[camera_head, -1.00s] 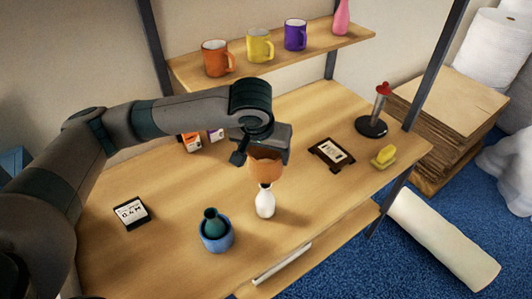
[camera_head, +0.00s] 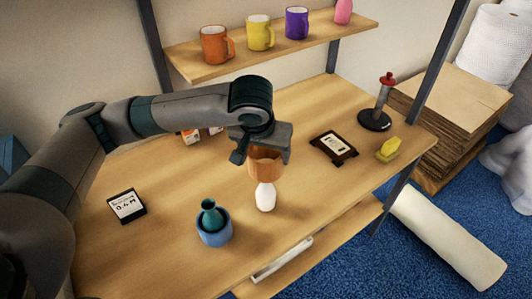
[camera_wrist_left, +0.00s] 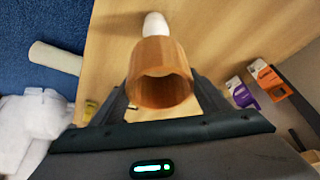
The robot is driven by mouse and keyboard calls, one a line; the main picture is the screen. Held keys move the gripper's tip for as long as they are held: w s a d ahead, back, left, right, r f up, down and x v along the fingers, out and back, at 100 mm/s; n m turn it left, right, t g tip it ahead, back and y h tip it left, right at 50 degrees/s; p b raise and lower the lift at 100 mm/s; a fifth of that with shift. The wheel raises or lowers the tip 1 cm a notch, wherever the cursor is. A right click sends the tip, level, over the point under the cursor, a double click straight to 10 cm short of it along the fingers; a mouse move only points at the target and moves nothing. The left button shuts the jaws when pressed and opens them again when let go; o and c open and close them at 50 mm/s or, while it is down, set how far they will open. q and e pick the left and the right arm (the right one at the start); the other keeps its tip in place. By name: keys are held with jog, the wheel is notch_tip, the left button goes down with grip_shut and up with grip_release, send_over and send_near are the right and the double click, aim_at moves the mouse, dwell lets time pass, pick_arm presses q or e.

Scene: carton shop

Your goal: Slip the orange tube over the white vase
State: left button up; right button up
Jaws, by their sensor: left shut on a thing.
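The white vase (camera_head: 265,198) stands upright on the table, below my left gripper (camera_head: 265,150). The gripper is shut on the orange tube (camera_head: 265,168), with its fingers on either side of the tube. In the head view the tube's lower end hides the vase's neck, and only the rounded body shows below it. In the left wrist view the tube (camera_wrist_left: 155,52) is between the fingers, and part of the vase (camera_wrist_left: 155,22) shows past its far end. How far the neck is inside the tube cannot be told. My right gripper is not in view.
A teal vase (camera_head: 210,213) sits in a blue pot (camera_head: 215,235) left of the white vase. A black-framed tag (camera_head: 333,147), a yellow block (camera_head: 388,149) and a red-topped post stand (camera_head: 375,119) are to the right. Mugs line the shelf (camera_head: 185,67) above.

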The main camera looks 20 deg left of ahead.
aim_at(266, 192)
pick_arm(q)
jog(key=shift+f+b, duration=0.3)
jog(key=shift+f, duration=0.3)
jog(key=shift+f+b, duration=1.7)
jog(key=shift+f, duration=5.9)
jog(key=o, duration=1.1)
